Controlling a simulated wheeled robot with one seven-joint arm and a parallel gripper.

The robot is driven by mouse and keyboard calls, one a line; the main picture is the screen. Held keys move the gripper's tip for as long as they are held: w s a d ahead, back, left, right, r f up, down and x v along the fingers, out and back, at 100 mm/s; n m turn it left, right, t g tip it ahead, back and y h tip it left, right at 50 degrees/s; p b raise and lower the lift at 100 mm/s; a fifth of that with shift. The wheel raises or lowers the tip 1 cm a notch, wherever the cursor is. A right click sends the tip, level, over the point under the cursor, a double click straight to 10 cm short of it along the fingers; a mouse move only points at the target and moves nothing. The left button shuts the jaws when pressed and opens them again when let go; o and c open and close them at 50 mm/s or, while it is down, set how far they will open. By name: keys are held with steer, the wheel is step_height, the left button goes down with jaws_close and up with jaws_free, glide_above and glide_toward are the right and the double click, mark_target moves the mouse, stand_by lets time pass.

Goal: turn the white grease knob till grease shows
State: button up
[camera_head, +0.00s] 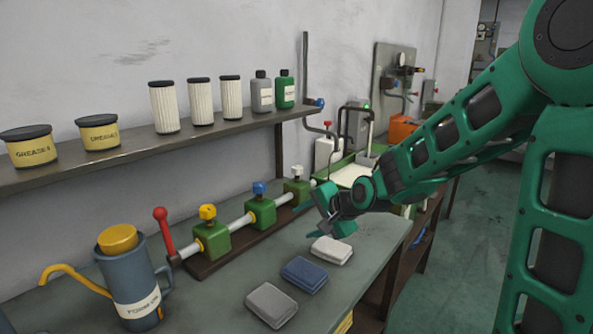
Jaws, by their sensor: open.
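The white knob (297,170) sits on top of the farthest green block on a pipe manifold on the bench. A blue knob (259,188) and a yellow knob (208,212) top the other two green blocks, nearer to me. My gripper (325,222) is open and empty, just right of the white knob's block and above the bench. A gap shows between my gripper and the white knob. No grease is visible at the manifold.
A red-handled lever (162,228) stands at the manifold's near end, beside a blue-grey can (130,280) with a yellow spout. White, blue and grey folded cloths (304,273) lie along the bench's right side. A shelf (150,147) with tins, filters and bottles hangs above.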

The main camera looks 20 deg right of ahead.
steer(key=w+r+m+t+y, duration=0.2)
steer(key=w+m+t, duration=0.2)
steer(key=w+m, duration=0.55)
steer(key=m+t+h, duration=0.1)
steer(key=m+t, duration=0.3)
steer(key=m, duration=0.7)
glide_toward(300, 169)
steer(key=w, duration=0.3)
steer(key=x, duration=1)
steer(key=shift+s+a, duration=0.15)
steer(key=shift+a, duration=0.2)
